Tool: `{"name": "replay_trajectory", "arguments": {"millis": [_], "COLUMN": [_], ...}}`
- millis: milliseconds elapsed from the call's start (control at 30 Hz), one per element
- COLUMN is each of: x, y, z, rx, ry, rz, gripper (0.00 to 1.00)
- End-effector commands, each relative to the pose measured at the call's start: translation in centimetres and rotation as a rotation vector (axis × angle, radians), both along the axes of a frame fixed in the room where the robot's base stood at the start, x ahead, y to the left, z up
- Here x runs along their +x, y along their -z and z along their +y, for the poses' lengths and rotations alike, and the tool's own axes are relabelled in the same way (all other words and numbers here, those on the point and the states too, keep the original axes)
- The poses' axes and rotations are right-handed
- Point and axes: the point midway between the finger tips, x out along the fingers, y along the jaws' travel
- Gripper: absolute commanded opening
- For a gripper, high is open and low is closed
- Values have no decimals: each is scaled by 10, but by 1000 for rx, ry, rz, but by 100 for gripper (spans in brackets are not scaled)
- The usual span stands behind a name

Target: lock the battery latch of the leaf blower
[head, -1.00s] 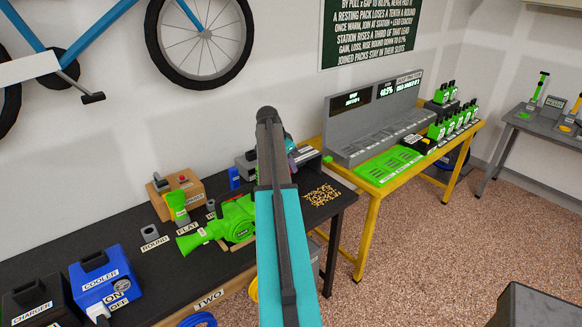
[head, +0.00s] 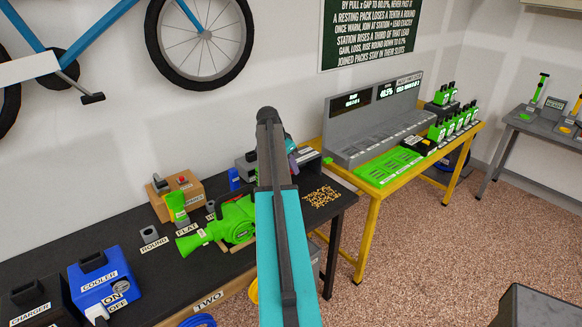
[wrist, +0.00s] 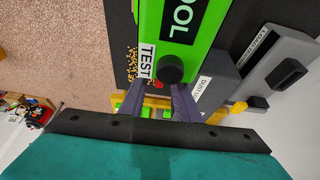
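The green leaf blower (head: 232,222) lies on the black bench in the head view, its nozzle pointing left. My arm covers its right end, and I cannot make out its battery latch there. In the wrist view a green body (wrist: 190,12) close to the camera carries a label ending in "OOL", a white TEST label and a round black knob (wrist: 171,69). I cannot tell whether the knob is the latch. My gripper (wrist: 160,90) has its two purple fingers apart, with background showing between them. The knob is just above the gap in the picture. Contact is not clear.
The black bench (head: 150,280) also holds the blue cooler (head: 103,283), a charger (head: 32,300), a brown box with a red button (head: 176,195) and scattered yellow bits (head: 321,196). A yellow table (head: 376,210) with a grey station and green packs stands to the right.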

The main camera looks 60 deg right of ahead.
Motion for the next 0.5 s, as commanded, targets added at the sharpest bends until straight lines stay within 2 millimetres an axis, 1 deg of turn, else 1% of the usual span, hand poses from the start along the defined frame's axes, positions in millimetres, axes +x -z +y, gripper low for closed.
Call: {"name": "replay_trajectory", "arguments": {"millis": [267, 500], "x": [3, 7], "y": [-18, -44], "z": [8, 18], "rx": [-1, -2], "ry": [-2, -1], "rz": [-1, -1], "gripper": [30, 30]}}
